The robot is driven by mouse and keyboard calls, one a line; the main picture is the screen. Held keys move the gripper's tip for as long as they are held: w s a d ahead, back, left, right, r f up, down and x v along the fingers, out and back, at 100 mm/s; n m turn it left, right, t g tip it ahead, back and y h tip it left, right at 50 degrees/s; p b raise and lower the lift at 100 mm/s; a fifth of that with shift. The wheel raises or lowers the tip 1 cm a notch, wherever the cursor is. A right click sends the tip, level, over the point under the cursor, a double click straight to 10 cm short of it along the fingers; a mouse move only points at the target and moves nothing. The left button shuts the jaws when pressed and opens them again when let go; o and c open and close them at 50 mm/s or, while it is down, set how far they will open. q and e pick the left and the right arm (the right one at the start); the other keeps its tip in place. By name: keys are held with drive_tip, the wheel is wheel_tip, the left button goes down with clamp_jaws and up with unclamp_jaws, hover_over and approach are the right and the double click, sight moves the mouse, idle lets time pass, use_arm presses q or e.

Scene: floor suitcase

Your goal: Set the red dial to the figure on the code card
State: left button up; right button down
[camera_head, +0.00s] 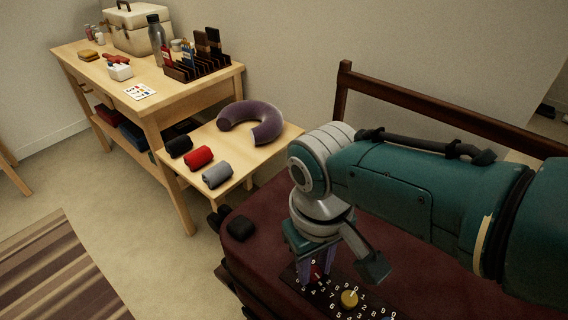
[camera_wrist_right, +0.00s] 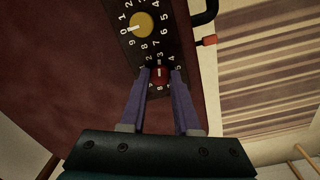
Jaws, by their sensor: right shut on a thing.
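The red dial (camera_head: 316,273) sits on a dark strip with white figures on top of the maroon suitcase (camera_head: 268,215). My right gripper (camera_head: 318,278) points down at it from above. In the right wrist view my two purple fingers (camera_wrist_right: 161,74) are shut on the red dial (camera_wrist_right: 159,76), one on each side. The dial's white mark points up the picture, towards the yellow dial; the exact figure is not clear. A white card with coloured marks (camera_head: 139,92), seemingly the code card, lies on the wooden table; its figures are too small to read. My left gripper is not in view.
The yellow dial (camera_head: 349,298) is close beside the red one on the strip. The low table holds a purple neck pillow (camera_head: 252,122) and rolled cloths (camera_head: 199,157). A wooden rail (camera_head: 440,103) stands behind the suitcase.

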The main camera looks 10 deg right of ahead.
sight(312, 274)
drive_tip(key=shift+m, duration=0.4)
drive_tip(key=c, duration=0.6)
unclamp_jaws()
drive_tip(key=shift+c, duration=0.2)
wheel_tip(312, 274, up, 10)
drive_tip(key=p, duration=0.6)
drive_tip(key=shift+a+p, duration=0.2)
drive_tip(key=shift+p, duration=0.2)
